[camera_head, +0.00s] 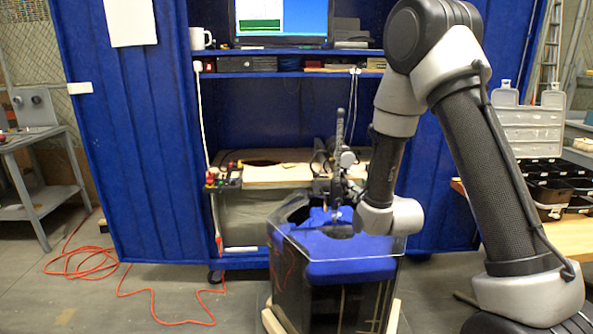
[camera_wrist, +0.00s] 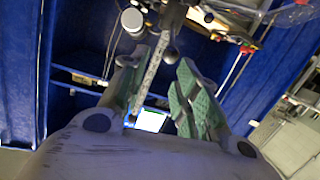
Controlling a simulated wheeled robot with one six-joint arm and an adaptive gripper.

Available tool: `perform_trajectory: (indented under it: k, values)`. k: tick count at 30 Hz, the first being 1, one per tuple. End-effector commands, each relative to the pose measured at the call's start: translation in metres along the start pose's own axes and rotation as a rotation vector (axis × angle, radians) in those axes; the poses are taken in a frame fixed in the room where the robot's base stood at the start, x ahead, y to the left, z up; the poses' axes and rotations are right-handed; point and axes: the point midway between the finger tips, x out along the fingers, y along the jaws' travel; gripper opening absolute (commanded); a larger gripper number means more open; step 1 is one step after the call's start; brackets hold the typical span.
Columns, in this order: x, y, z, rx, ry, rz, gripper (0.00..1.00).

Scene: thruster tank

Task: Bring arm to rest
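My arm reaches in from the right in the head view and bends down at the elbow. My gripper (camera_head: 335,190) is dark and small there, above the back part of the tank, and its fingers are hard to make out. In the wrist view my gripper (camera_wrist: 157,72) shows two fingers with green pads standing apart, with no object held between them. The tank (camera_head: 350,270), with a blue top, clear rim and dark sides, stands below my gripper on a pale wooden base. Whether any part of my gripper touches the tank cannot be told.
A blue cabinet (camera_head: 140,150) stands behind the tank, with a monitor (camera_head: 282,20) and a white mug (camera_head: 201,39) on its shelf. An orange cable (camera_head: 150,293) lies on the floor at left. Black bins (camera_head: 548,190) sit on a wooden table at right.

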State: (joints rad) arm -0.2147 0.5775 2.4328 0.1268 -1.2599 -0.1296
Motion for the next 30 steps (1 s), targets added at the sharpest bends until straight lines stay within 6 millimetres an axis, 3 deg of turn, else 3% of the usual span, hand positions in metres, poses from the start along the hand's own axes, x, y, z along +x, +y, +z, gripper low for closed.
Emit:
perform_trajectory:
  k: [1, 5, 8, 12, 14, 21, 24, 27, 30]
  values:
    - [-0.007, 0.008, -0.020, 0.018, -0.040, -0.001, 0.31]
    - [-0.036, 0.024, -0.046, 0.054, -0.196, -0.014, 0.31]
    - [-0.071, 0.035, -0.063, 0.078, -0.317, -0.023, 0.31]
    - [-0.136, 0.049, -0.079, 0.103, -0.485, -0.029, 0.31]
    - [-0.169, 0.054, -0.083, 0.113, -0.558, -0.029, 0.31]
    - [-0.314, 0.068, -0.082, 0.145, -0.835, -0.008, 0.31]
    - [-0.361, 0.069, -0.077, 0.156, -0.922, 0.004, 0.31]
    - [-0.393, 0.070, -0.072, 0.163, -0.980, 0.013, 0.31]
    - [-0.409, 0.070, -0.070, 0.167, -1.011, 0.018, 0.31]
